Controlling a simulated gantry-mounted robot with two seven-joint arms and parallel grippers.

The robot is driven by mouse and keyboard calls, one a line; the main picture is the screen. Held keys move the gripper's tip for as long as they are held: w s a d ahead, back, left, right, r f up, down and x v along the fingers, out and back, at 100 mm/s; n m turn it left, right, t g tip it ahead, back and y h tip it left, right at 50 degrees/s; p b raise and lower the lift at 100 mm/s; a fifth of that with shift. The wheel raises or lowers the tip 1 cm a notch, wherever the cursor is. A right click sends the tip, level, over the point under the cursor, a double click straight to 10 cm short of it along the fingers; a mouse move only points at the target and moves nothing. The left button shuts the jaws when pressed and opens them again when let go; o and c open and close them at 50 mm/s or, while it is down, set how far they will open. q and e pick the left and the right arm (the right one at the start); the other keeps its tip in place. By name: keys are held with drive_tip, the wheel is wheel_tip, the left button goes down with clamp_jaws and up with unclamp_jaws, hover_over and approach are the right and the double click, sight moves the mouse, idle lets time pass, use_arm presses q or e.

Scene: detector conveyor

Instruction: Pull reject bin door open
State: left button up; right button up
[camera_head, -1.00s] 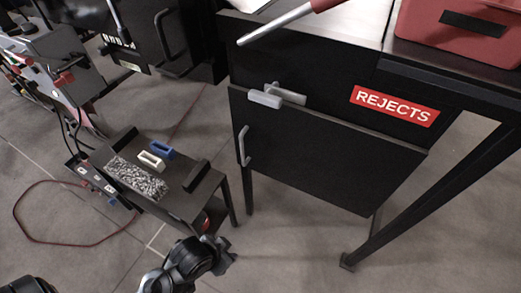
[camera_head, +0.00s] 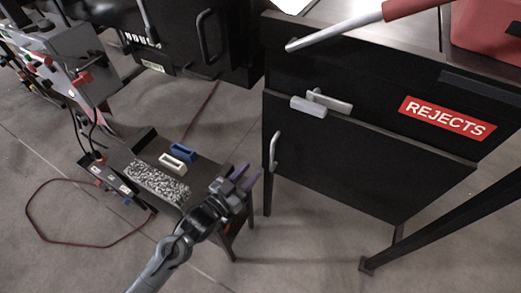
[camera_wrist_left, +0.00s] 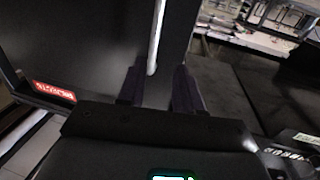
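The reject bin (camera_head: 365,95) is a black cabinet with a red REJECTS label (camera_head: 447,117). Its black door (camera_head: 350,165) hangs below the label and looks closed. A vertical grey handle (camera_head: 272,152) sits on the door's left side, and a grey latch (camera_head: 318,104) sits at its top edge. My left gripper (camera_head: 248,177) is left of the handle and a little lower in the head view, apart from it. Its dark purple fingers are open and empty. In the left wrist view the pale handle (camera_wrist_left: 157,38) lines up between the open fingers (camera_wrist_left: 158,88). My right gripper is not in view.
A low black stand (camera_head: 140,150) with a grey gravel-like patch (camera_head: 157,182), a blue block (camera_head: 183,153) and a white block (camera_head: 172,163) stands left of the bin. A red cable (camera_head: 60,240) lies on the floor. A red-handled bar (camera_head: 340,30) lies over the bin's top.

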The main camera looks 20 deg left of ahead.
sight(271, 155)
use_arm(q)
drive_tip(key=b+x, duration=0.1)
drive_tip(key=x, duration=0.2)
drive_tip(key=b+x, duration=0.1)
drive_tip(key=x, duration=0.2)
drive_tip(key=d+b+x, duration=0.1)
drive_tip(key=b+x, duration=0.1)
drive_tip(key=x, duration=0.2)
drive_tip(key=shift+s+f, duration=0.15)
drive_tip(key=shift+s, duration=0.05)
drive_tip(key=shift+w, duration=0.25)
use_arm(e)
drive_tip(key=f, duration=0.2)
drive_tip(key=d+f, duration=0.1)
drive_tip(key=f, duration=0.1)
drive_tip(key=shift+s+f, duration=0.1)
use_arm(q)
drive_tip(key=shift+c, duration=0.2)
clamp_jaws()
